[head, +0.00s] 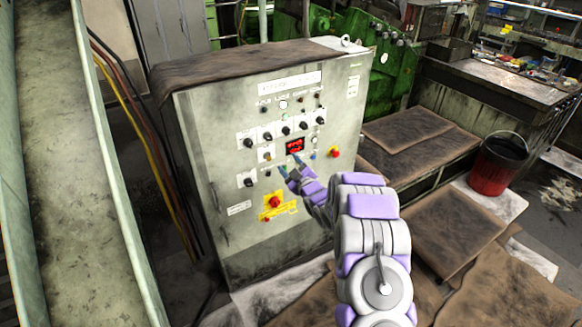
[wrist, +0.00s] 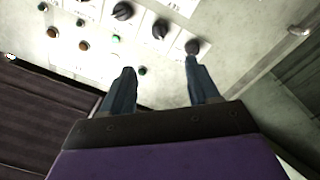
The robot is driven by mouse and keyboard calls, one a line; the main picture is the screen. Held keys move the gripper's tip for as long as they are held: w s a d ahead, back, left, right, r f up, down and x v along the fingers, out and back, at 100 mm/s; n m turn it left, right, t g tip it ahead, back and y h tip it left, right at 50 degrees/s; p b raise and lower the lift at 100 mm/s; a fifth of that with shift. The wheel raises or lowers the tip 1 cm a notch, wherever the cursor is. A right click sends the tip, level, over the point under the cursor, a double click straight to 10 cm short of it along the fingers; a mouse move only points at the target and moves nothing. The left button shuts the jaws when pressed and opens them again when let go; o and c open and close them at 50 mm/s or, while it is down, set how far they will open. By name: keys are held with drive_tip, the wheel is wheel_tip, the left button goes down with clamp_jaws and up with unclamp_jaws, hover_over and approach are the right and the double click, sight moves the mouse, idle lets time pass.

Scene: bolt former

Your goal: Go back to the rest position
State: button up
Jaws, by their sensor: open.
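My gripper (head: 289,165) is in front of the control cabinet (head: 222,215) in the head view, at the height of the red display. Its two dark blue fingers are apart with nothing between them. In the wrist view my gripper (wrist: 158,82) points at the panel (wrist: 165,75). The right fingertip overlaps the lower edge of a black knob (wrist: 192,47); I cannot tell whether they touch. The left fingertip is near a small green button (wrist: 115,40). My arm reaches up from the lower right of the head view.
A red emergency knob (head: 274,202) on a yellow plate is below my gripper. Another red button (head: 334,153) is to its right. A red bucket (head: 497,163) stands at the right. Brown-covered platforms (head: 407,135) lie right of the cabinet. A metal rail (head: 62,160) runs along the left.

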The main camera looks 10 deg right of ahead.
drive_tip(key=shift+s+d, duration=0.1)
drive_tip(key=shift+s, duration=0.35)
drive_tip(key=s+d+r+m+g+h, duration=0.1)
drive_tip(key=s+r+m+g+h, duration=0.25)
drive_tip(key=s, duration=0.35)
drive_tip(key=s+r+m+g+h, duration=0.2)
drive_tip(key=s+r+g, duration=0.2)
drive_tip(key=s, duration=0.4)
drive_tip(key=s+a+r+m+g, duration=0.1)
drive_tip(key=s+g, duration=0.5)
drive_tip(key=s, duration=1.7)
drive_tip(key=s+a+r+m+g+b, duration=0.1)
drive_tip(key=s+a+m+g, duration=0.3)
drive_tip(key=s, duration=2)
drive_tip(key=shift+s+a+r+g+b, duration=0.2)
drive_tip(key=shift+r+g+b, duration=0.1)
drive_tip(key=shift+r+g, duration=0.6)
drive_tip(key=shift+w+f+y, duration=0.1)
drive_tip(key=shift+y, duration=0.15)
